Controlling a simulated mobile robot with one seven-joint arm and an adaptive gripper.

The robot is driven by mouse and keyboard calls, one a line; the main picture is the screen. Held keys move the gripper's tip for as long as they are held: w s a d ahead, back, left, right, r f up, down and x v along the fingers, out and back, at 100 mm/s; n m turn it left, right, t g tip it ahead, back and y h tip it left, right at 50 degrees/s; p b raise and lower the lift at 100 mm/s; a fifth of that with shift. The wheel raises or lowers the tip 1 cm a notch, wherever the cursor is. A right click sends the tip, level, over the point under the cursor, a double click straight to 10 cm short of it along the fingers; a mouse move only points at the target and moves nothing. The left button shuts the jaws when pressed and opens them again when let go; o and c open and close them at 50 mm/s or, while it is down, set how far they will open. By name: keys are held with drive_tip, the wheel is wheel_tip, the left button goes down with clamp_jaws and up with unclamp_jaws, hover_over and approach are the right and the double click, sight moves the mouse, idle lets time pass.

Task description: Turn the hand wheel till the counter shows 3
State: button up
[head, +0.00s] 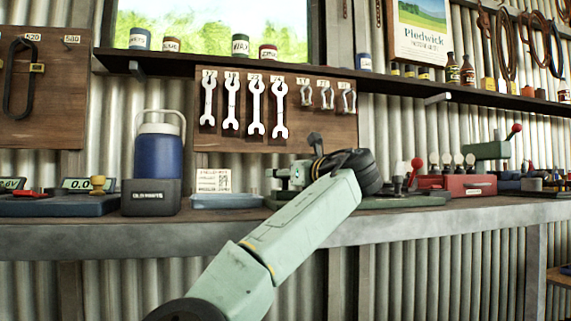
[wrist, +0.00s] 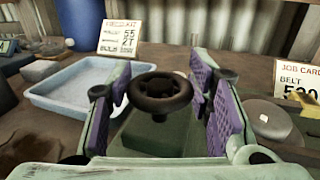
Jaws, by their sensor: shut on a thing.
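The hand wheel (wrist: 162,93) is a dark ring with spokes, seen in the wrist view between the two purple-padded fingers of my gripper (wrist: 161,78). My gripper is closed on the wheel, one finger on each side. A green body (wrist: 150,135) shows below the wheel, between the fingers. In the head view my arm reaches to the bench, and its dark wrist covers most of this spot; the wheel cannot be made out there.
A pale blue tray (wrist: 72,92) lies left of my gripper, with a printed card (wrist: 119,38) behind it. A job card (wrist: 296,92) stands to the right. In the head view, a blue jug (head: 159,157) stands left and a red box (head: 456,187) right. Wrenches (head: 255,105) hang behind.

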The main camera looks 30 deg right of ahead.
drive_tip(key=n+y+p, duration=0.1)
drive_tip(key=y+p, duration=0.1)
drive_tip(key=n+g+y+p, duration=0.1)
drive_tip(key=y+p, duration=0.1)
drive_tip(key=n+y+p, duration=0.1)
drive_tip(key=p, duration=0.1)
drive_tip(key=shift+r+n+y, duration=0.3)
drive_tip(key=shift+r+y, duration=0.05)
drive_tip(key=shift+y, duration=0.05)
drive_tip(key=shift+f+n+g+y+p, duration=0.15)
drive_tip(key=shift+n+g+y+p, duration=0.35)
drive_tip(key=shift+y+p, duration=0.3)
drive_tip(key=shift+f, duration=0.15)
drive_tip(key=o, duration=1.2)
